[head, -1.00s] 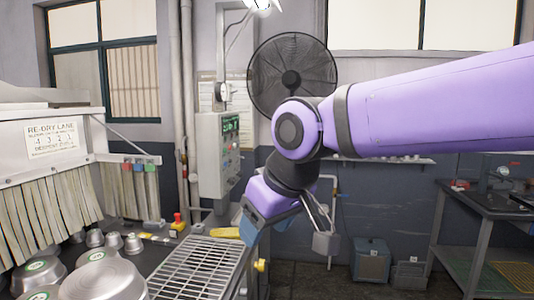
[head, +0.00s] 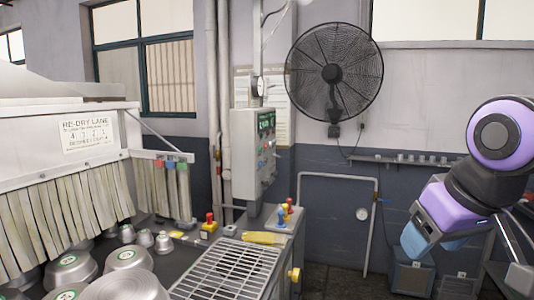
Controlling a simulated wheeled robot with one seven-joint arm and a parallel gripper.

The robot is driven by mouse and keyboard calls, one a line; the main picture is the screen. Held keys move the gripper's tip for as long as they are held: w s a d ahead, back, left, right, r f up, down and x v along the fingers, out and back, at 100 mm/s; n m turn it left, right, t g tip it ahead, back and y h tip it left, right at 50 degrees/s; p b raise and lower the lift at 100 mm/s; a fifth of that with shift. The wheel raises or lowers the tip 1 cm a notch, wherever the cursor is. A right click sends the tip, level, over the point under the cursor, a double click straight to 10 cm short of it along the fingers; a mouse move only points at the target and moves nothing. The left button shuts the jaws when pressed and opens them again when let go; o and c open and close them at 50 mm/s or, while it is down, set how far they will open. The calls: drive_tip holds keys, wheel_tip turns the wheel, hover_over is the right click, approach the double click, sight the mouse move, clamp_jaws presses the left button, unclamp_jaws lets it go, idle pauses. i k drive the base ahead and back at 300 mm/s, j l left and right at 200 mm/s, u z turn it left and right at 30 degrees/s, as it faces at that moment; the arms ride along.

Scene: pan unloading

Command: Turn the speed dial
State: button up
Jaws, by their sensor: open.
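A grey control box (head: 252,155) with a small green display and several small controls stands on a post beside the wall pipes. Which of its controls is the speed dial is too small to tell. A yellow knob (head: 295,275) sticks out from the side of the bench, below the wire rack. My gripper (head: 520,268) is at the right edge of the head view, open and empty, with its grey fingers pointing down. It is well to the right of both the box and the knob, touching neither.
A wire rack (head: 228,270) lies on the bench, with metal pans (head: 130,258) to its left. Red and yellow buttons (head: 208,225) stand behind it. A strip-curtained machine (head: 60,150) is at left. A black fan (head: 333,72) hangs on the wall. Space between rack and gripper looks clear.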

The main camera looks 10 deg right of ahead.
sight(266, 182)
drive_tip(key=i+l+z, duration=0.45)
drive_tip(key=i+l, duration=0.15)
drive_tip(key=i, duration=0.35)
drive_tip(key=i+l+u, duration=0.1)
drive_tip(key=i, duration=0.35)
